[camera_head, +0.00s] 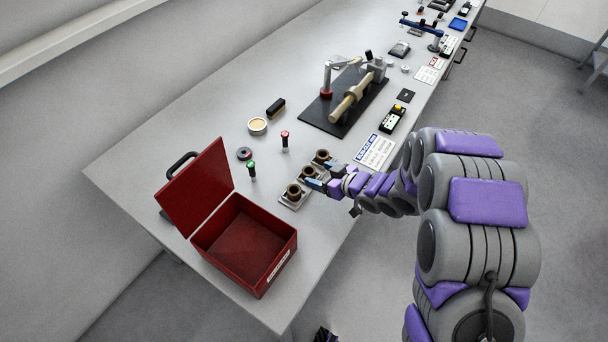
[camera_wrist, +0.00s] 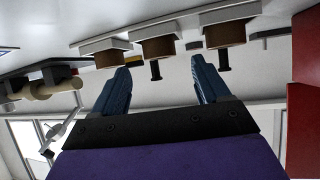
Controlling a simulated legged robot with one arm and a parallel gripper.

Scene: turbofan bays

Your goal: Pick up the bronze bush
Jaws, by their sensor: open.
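I cannot tell by look which is the bronze bush. My gripper (camera_head: 321,174) is open beside the row, its blue fingers pointing at the middle bush. In the wrist view, which looks upside down, the middle bush (camera_wrist: 157,48) shows between and beyond my fingertips (camera_wrist: 160,65). The other bushes show left (camera_wrist: 108,59) and right (camera_wrist: 225,34). The gap between jaws looks empty.
An open red box (camera_head: 245,240) stands at the near bench end. A black board (camera_head: 322,112) with a shaft fixture is farther along.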

